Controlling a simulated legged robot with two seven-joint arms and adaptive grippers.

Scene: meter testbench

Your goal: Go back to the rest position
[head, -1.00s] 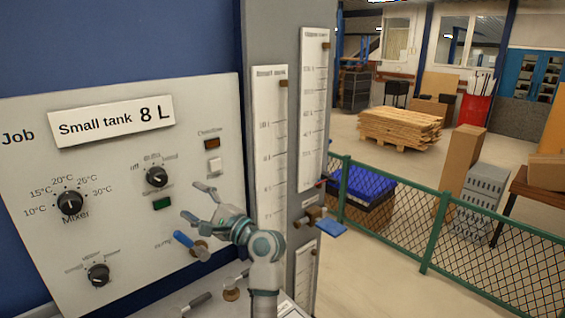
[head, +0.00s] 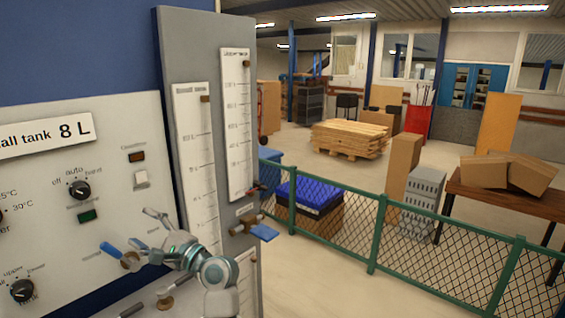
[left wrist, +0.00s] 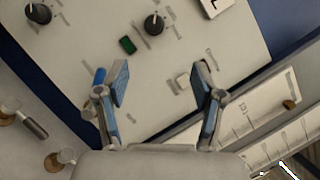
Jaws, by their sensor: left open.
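My left gripper (head: 152,233) is open and empty in front of the lower right part of the control panel (head: 110,208) in the head view. In the left wrist view its two fingers (left wrist: 160,95) stand wide apart with the panel behind them. A blue-handled lever (head: 111,249) sits at the panel's lower edge, beside the gripper in the picture. A black selector knob (head: 79,190), a green indicator (head: 87,216) and a white button (head: 141,178) are above and left of the gripper. My right gripper is not in view.
A grey column with white gauges (head: 237,125) stands right of the panel. A blue-handled valve (head: 263,233) sticks out from it. A green mesh fence (head: 372,240) runs across the right side. Beyond it are a pallet of wood (head: 350,139) and open floor.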

